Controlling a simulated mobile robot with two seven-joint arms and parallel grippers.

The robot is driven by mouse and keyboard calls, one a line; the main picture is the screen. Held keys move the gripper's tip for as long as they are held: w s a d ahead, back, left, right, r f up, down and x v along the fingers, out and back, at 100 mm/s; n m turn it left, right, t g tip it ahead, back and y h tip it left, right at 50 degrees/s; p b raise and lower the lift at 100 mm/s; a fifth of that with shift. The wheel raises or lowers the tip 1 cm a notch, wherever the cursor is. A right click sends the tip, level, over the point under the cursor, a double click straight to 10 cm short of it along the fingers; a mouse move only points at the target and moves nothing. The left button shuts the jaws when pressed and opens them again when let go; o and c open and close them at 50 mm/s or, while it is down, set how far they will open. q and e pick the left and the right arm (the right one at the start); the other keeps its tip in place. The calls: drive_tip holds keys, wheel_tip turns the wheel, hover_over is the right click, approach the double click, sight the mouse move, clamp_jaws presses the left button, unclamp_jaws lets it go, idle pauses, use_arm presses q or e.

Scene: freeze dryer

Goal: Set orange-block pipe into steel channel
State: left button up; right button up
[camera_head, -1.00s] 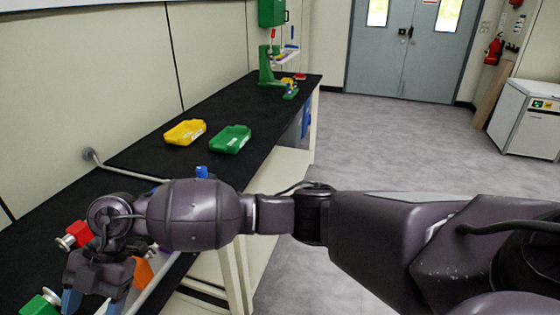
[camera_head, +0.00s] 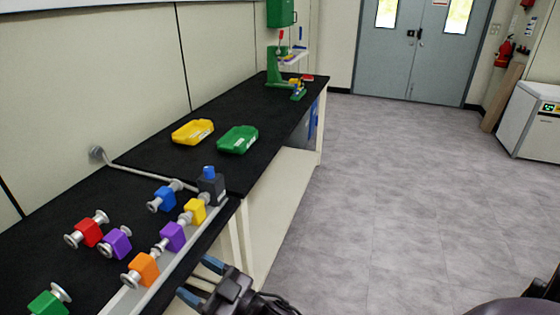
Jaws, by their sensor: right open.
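The orange-block pipe (camera_head: 143,268) lies along the steel channel (camera_head: 202,236) at the front edge of the black bench. It is in line with a purple-block pipe (camera_head: 172,236) and a yellow-block pipe (camera_head: 195,211) in the same channel. I cannot tell whether its flange touches the purple one's. My right gripper (camera_head: 201,281) is open and empty, its two blue-grey fingers pointing left. It is off the bench's front edge, to the right of the orange block and apart from it. My left gripper is out of view.
Loose on the bench are red (camera_head: 88,232), purple (camera_head: 116,243), blue (camera_head: 162,199) and green (camera_head: 48,304) block pipes. A dark fitting with a blue knob (camera_head: 211,186) stands at the channel's far end. Yellow (camera_head: 192,132) and green (camera_head: 238,139) trays sit farther back.

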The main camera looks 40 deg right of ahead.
drive_tip(key=s+d+f+m+g+h, duration=0.6)
drive_tip(key=s+d+f+h, duration=0.5)
drive_tip(key=s+d+f, duration=0.6)
wheel_tip(320, 180, down, 4)
drive_tip(key=shift+d+r+m+g, duration=0.15)
drive_tip(key=shift+d+m+g, duration=0.25)
drive_tip(key=shift+d+g, duration=0.15)
drive_tip(key=shift+s, duration=0.1)
